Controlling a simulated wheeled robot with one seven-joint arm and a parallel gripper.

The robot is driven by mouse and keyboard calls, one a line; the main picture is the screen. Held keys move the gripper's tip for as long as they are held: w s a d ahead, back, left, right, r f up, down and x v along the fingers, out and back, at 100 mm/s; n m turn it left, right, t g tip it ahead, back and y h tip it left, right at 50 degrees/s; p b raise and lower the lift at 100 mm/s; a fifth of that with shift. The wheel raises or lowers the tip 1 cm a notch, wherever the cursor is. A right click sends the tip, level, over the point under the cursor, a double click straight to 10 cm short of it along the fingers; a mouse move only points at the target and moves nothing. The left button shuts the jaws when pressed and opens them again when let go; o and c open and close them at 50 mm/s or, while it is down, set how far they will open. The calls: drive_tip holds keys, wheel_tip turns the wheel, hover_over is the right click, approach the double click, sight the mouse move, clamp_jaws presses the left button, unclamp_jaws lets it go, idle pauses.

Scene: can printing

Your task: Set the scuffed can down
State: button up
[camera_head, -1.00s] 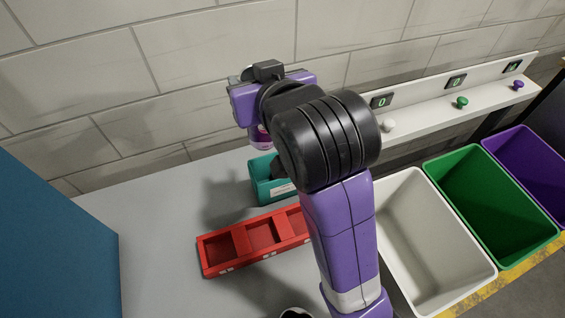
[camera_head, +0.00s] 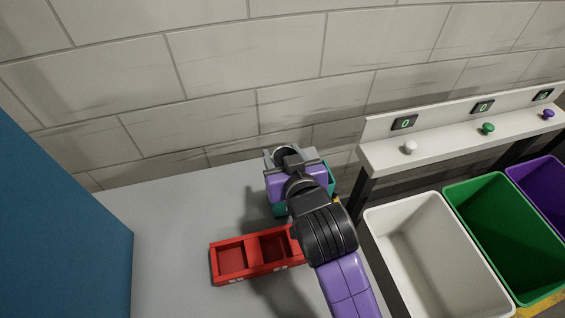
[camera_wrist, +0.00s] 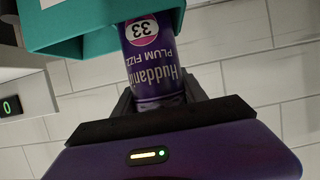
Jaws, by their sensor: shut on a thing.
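I see no clear scuff on the visible side. In the head view my gripper (camera_head: 296,183) is over the teal box (camera_head: 279,210) on the grey table. There it hides the can and most of the box.
A red tray (camera_head: 251,238) with open compartments lies just in front on the table (camera_head: 165,240). A blue panel (camera_head: 60,220) stands left. White (camera_head: 400,225), green (camera_head: 490,215) and purple (camera_head: 535,180) bins stand right, below a shelf (camera_head: 385,158) with buttons and counters.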

drive_tip(key=shift+f, duration=1.75)
drive_tip(key=o, duration=1.3)
drive_tip(key=shift+r, duration=0.2)
drive_tip(key=b+v, duration=0.1)
drive_tip(key=v, duration=1.1)
drive_tip(key=shift+d, duration=0.1)
